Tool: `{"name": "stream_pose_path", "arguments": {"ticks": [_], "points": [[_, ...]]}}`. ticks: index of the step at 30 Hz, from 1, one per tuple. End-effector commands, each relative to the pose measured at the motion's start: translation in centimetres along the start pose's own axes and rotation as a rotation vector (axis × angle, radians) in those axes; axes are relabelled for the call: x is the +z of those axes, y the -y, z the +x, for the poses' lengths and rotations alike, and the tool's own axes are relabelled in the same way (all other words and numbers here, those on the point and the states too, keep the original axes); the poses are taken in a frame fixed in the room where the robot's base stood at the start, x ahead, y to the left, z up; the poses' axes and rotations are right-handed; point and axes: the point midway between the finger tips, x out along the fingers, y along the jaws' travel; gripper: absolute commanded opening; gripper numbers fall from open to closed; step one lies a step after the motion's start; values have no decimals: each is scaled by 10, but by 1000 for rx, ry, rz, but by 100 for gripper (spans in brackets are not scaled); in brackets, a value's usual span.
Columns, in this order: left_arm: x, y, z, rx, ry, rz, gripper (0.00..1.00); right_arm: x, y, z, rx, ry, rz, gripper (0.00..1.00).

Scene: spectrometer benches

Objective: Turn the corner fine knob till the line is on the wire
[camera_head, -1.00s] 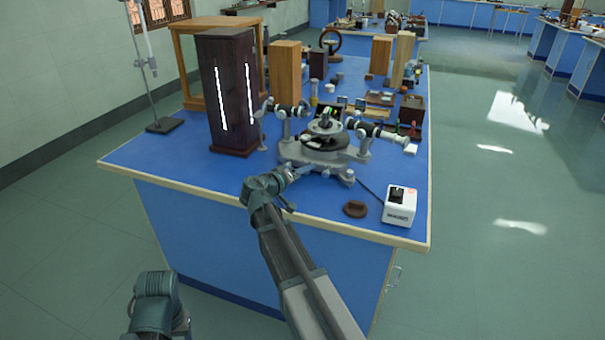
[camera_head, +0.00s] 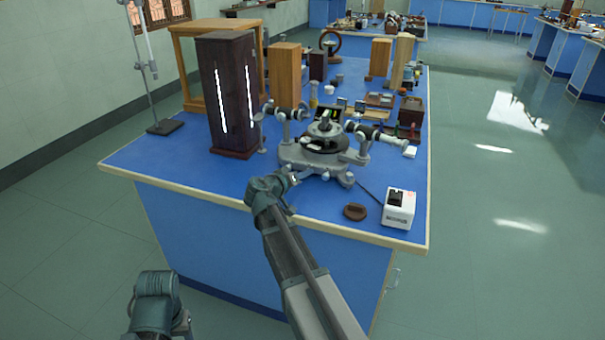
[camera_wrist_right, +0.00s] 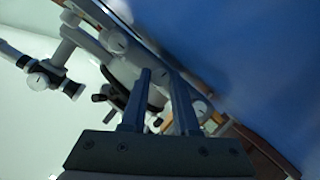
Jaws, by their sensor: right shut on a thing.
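The spectrometer (camera_head: 312,160), a grey instrument with a round dark table and two tubes, stands near the bench's front edge. It also shows tilted in the wrist view (camera_wrist_right: 125,68), with pale round knobs. My right gripper (camera_head: 296,178) is at its front left corner. In the wrist view its two fingers (camera_wrist_right: 161,76) reach toward the instrument's grey body and are shut on a small knob at the corner, mostly hidden between them. My left gripper is out of view; only part of that arm shows at bottom left.
A tall dark lamp housing (camera_head: 229,95) with bright slits stands left of the spectrometer. A white box (camera_head: 399,209) and a brown disc (camera_head: 355,212) lie at the front right. Wooden blocks and several small items crowd the back of the blue bench (camera_head: 190,172).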

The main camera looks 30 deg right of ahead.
Motion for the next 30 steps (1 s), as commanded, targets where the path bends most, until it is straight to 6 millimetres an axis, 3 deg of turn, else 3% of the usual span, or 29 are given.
{"name": "stream_pose_path", "arguments": {"ticks": [15,30], "points": [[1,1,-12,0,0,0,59,1,-3,0,-113,1,272,0],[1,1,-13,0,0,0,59,1,-2,0,-131,2,316,0]]}}
